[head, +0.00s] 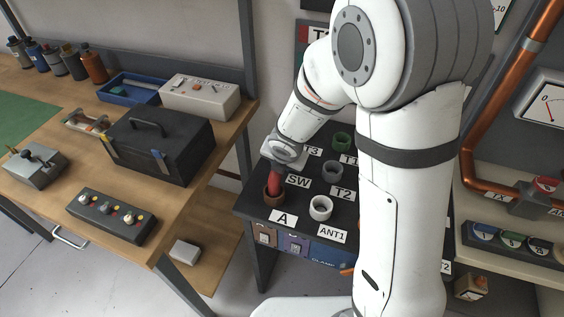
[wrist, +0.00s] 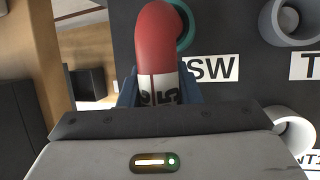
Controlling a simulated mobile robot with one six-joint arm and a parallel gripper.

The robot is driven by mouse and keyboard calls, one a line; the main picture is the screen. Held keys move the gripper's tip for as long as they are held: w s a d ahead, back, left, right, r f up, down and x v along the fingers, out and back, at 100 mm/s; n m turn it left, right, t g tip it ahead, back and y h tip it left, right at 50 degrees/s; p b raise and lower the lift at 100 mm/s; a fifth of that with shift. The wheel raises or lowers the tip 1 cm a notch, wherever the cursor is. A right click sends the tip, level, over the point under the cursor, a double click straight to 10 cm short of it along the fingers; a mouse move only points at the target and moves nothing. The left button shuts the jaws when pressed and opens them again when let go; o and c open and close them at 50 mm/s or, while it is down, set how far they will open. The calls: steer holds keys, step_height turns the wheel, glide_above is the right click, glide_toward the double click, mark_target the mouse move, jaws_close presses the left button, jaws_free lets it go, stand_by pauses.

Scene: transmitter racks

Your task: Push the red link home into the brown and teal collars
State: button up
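The red link (head: 276,182) is a bent red tube with a white, black-marked band, seen in the wrist view (wrist: 157,45). My gripper (wrist: 158,92) has its dark fingers on both sides of this band and is shut on the link. In the head view, the link's near end is at the mouth of the brown collar (head: 272,197) by label A; how deep it sits cannot be told. The teal collar (wrist: 186,24) shows partly behind the link's far end in the wrist view, beside label SW. My wrist hides it in the head view.
A white collar (head: 321,208), a grey collar (head: 332,172) and a green collar (head: 342,141) stand on the same dark panel. A wooden bench (head: 50,107) on the left holds a black case (head: 158,146) and a control box (head: 110,214). Copper pipe (head: 483,120) runs at right.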

steer(key=o, duration=0.5)
steer(key=p+v, duration=0.5)
steer(key=v, duration=0.3)
steer(key=shift+f, duration=0.1)
stand_by(0.4)
